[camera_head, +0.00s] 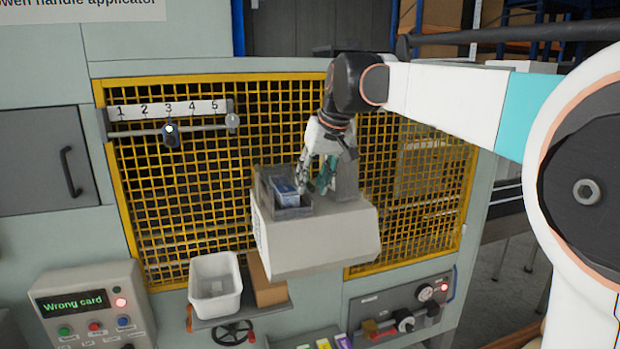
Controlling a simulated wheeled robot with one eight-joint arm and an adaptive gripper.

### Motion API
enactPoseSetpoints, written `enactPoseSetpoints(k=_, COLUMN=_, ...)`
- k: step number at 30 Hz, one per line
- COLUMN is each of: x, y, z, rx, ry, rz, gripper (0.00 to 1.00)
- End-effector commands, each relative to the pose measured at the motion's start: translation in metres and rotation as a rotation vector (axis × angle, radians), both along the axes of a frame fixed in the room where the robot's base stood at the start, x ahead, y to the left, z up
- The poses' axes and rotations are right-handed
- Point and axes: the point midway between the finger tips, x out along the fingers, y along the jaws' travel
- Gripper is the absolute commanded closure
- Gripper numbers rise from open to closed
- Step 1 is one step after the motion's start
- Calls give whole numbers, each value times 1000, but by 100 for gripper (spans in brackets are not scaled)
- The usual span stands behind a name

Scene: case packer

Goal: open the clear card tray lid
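The card tray (293,212) is a small dark grey box set into the top of a pale housing (320,245) in front of the yellow mesh guard. A blue-and-white card stack (285,188) shows inside it. I cannot clearly make out the clear lid or how it stands. My gripper (315,185) points down right beside the tray, over its right side. Its fingers appear spread apart with nothing between them. Whether a fingertip touches the tray or lid cannot be told, as the gripper partly hides that side.
A white bin (215,285) and a brown box (267,284) stand on a shelf below left. A control panel (90,305) reads "Wrong card" with a red light. A numbered rail 1 to 5 (168,112) has a knob at 3. The mesh guard (190,210) stands close behind the housing.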

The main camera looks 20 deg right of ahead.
Motion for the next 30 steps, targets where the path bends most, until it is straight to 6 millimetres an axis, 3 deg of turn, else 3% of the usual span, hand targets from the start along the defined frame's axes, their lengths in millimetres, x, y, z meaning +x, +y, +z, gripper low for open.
enactPoseSetpoints(k=7, x=0, y=0, z=-1, rx=0, ry=0, rz=0, gripper=65)
enactPoseSetpoints(k=12, x=0, y=0, z=0, rx=0, ry=0, rz=0, gripper=100)
enactPoseSetpoints(k=23, x=0, y=1, z=2, rx=-22, ry=0, rz=2, gripper=100)
enactPoseSetpoints(k=30, x=0, y=6, z=14, rx=-134, ry=-1, rz=4, gripper=100)
